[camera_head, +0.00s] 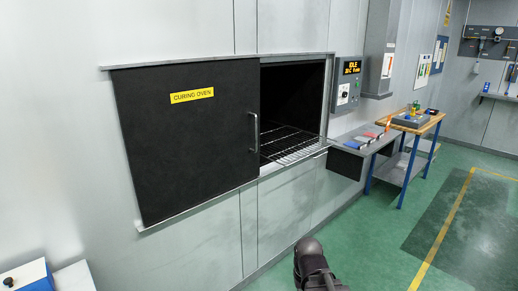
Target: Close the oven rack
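The oven rack (292,145) is a wire grid lying level in the dark opening of the curing oven. Its front part reaches out over the sill and looks partly pulled out. The black sliding door (185,140), with a yellow "CURING OVEN" label, covers the left part of the oven; its upright handle (254,132) is at its right edge. The opening right of the door is uncovered. A dark, rounded part of my arm shows at the bottom centre, well below and in front of the rack. My gripper's fingers are not visible.
A control box (348,84) hangs right of the opening. Below it a grey shelf (352,147) juts out close to the rack's right end. A wood-topped bench (418,123) stands farther right. The green floor (375,240) in front is clear.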

